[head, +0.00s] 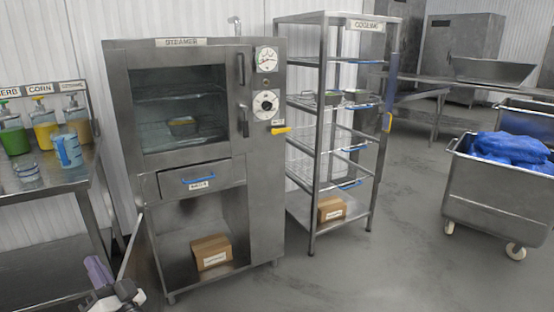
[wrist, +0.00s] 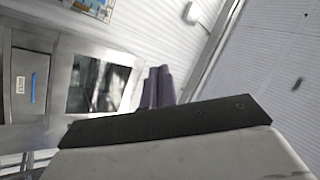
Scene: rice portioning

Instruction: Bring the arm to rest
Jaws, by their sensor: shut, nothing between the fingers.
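My gripper (head: 99,270) shows at the bottom left of the head view, in front of the left table and the steamer cabinet. Its two purple fingers point up and lie together, with nothing between them. In the wrist view the fingers (wrist: 158,87) stand side by side beyond the dark gripper body. Most of my arm is outside the head view.
The steamer cabinet (head: 262,190) stands close by, its lower compartment open with a cardboard box (head: 211,252) inside. A table (head: 45,193) with bottles is at left. The cooling rack (head: 312,150) and a tub cart (head: 495,195) stand to the right. The floor (head: 400,260) between is clear.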

